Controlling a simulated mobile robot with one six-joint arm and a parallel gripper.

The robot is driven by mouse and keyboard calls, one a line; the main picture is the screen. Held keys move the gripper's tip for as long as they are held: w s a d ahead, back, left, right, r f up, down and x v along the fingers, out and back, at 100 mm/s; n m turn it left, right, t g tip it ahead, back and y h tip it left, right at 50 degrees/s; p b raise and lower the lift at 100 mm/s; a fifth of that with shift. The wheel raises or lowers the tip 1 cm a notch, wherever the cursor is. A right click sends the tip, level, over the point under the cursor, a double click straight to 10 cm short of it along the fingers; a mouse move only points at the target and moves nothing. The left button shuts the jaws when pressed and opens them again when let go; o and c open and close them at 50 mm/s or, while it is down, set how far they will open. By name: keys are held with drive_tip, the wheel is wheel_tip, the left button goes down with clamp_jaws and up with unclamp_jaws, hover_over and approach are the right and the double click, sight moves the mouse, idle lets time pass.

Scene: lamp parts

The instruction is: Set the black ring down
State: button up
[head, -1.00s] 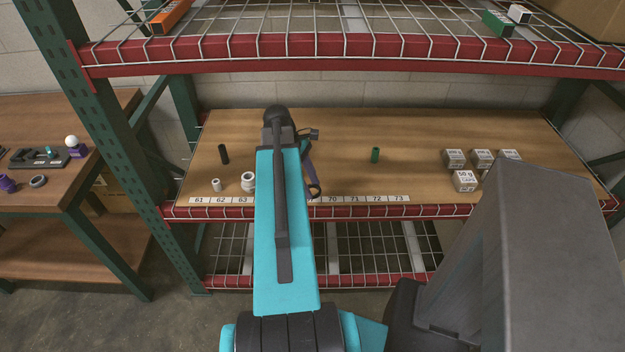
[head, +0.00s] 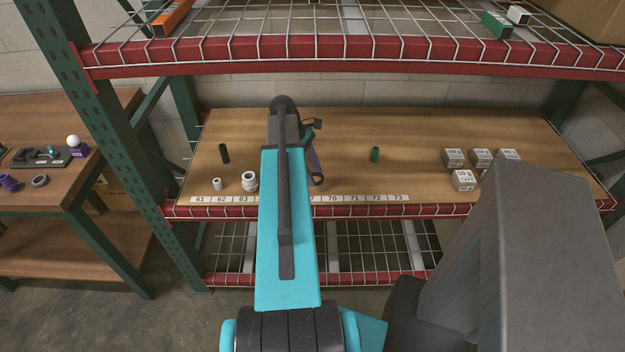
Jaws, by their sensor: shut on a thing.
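The black ring (head: 318,181) shows just right of my teal forearm, at the lower end of my gripper (head: 315,174). My gripper is shut on it over the front part of the wooden shelf (head: 430,178), behind the number strip (head: 360,198). Only part of the gripper shows; my arm hides the rest. I cannot tell whether the ring touches the shelf board.
A black tube (head: 224,153), a small white cylinder (head: 217,184) and a white stepped part (head: 249,181) stand left of my arm. A green cylinder (head: 375,154) and several small boxes (head: 463,180) stand right. A wire shelf (head: 350,55) hangs above. Bare board lies between.

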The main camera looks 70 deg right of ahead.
drive_tip(key=shift+f, duration=0.1)
drive_tip(key=shift+f+p, duration=0.45)
drive_tip(key=shift+f, duration=1.2)
drive_tip(key=o, duration=1)
drive_tip(key=shift+f, duration=0.1)
drive_tip(key=shift+o, duration=0.2)
drive_tip(key=shift+r, duration=0.2)
drive_tip(key=b+v, duration=0.2)
drive_tip(key=v, duration=1)
drive_tip(key=shift+f, duration=0.15)
